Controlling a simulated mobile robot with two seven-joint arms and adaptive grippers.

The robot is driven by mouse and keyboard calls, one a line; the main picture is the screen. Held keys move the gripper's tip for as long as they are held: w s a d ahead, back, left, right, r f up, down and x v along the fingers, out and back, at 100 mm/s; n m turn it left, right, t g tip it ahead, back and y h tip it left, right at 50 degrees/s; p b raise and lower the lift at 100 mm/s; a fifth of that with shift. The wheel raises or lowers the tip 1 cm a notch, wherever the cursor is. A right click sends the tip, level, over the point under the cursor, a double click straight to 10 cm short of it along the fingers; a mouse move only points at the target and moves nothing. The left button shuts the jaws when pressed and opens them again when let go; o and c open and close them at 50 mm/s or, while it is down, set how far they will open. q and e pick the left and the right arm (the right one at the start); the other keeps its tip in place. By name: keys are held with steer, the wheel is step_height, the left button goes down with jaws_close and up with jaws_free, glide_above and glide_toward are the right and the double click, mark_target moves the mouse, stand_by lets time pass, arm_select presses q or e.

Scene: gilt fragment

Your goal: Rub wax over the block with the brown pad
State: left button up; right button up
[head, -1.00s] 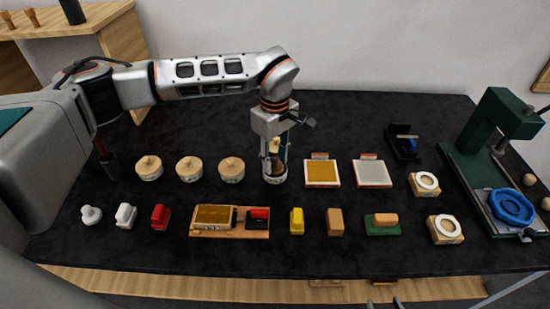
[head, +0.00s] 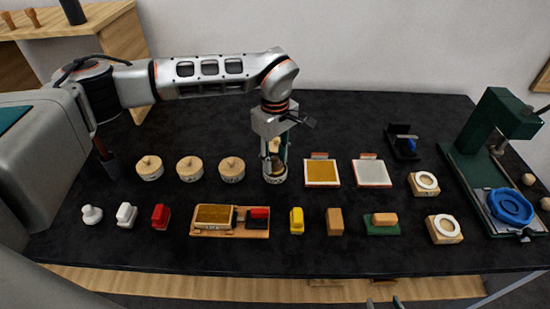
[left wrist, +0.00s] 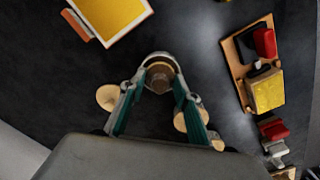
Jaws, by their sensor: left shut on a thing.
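My left gripper (head: 275,172) is shut on a round brown pad (head: 277,160) with a pale top, at the open white pot in the row of pots. The left wrist view shows the brown pad (left wrist: 160,75) between both fingers (left wrist: 158,88), inside a pale ring. I cannot tell how deep it sits in the pot. The block (head: 214,214), gold-topped with raised characters on its front, lies on a wooden tray (head: 228,234), well clear of the gripper. My right gripper (head: 384,304) shows only as two spread tips at the bottom edge.
Several lidded wooden pots (head: 190,168) stand left of the gripper. A red pad (head: 258,214) shares the tray; a yellow pad (head: 297,221) and brown block (head: 335,221) stand right of it. A gold sheet (head: 322,172) lies beside the pot. A green press (head: 490,140) stands far right.

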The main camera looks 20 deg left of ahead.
mark_target(275, 158)
arm_select(q)
steer(key=shift+r+p, duration=1.9)
steer(key=shift+r, duration=1.55)
arm_select(e)
steer(key=shift+s+r, duration=0.1)
steer(key=shift+r, duration=1.45)
arm_select(q)
steer(key=s+a+r+m, duration=0.2)
steer(key=s+a+m, duration=0.6)
steer(key=s+m, duration=0.2)
steer(key=shift+s+m, duration=0.2)
steer(key=shift+m, duration=0.9)
arm_select(e)
steer(key=d+f, duration=0.1)
steer(key=s+d+f, duration=0.1)
steer(key=shift+d+f+h, duration=0.15)
steer(key=shift+f+h, duration=0.25)
arm_select(q)
steer(key=shift+d, duration=0.15)
arm_select(e)
steer(key=shift+s, duration=0.1)
